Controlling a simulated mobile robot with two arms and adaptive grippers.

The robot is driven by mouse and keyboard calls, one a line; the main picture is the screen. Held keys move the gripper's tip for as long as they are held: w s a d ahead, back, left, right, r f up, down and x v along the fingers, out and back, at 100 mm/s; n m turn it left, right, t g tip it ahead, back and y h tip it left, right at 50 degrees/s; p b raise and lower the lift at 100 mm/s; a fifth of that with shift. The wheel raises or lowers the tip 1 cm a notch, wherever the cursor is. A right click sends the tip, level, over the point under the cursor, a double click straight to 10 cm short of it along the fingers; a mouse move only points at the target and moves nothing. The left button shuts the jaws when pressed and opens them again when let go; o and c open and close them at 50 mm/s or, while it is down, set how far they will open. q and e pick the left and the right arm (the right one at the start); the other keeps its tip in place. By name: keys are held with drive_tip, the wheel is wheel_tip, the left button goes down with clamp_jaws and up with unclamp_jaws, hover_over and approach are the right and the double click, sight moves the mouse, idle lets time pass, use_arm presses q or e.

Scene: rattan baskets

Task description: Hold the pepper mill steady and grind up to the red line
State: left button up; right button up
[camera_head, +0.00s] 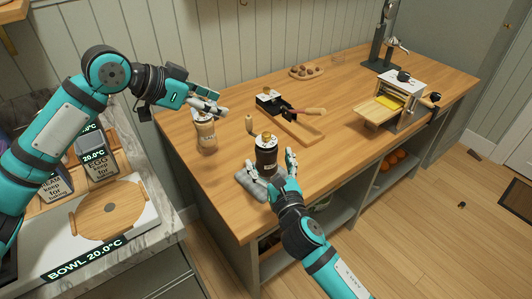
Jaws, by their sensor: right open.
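The pepper mill appears to be the dark cylinder (266,158) with a pale label and a brass-coloured top, standing upright on the wooden counter. My left gripper (216,102) looks open, fingers apart, above and in front of the top of a glass jar (206,138) with brown contents. It hides part of the jar's top. I cannot make out a red line.
A grey folded cloth (251,185) lies just left of the mill. Behind are a wooden tray (300,130) with a dark tool and a plate of brown balls (305,72). A pasta-machine-like device (405,95) stands right. The counter between is clear.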

drive_tip(key=shift+x, duration=1.9)
drive_tip(key=shift+c, duration=0.4)
clamp_jaws()
use_arm(q)
drive_tip(key=shift+o, duration=0.3)
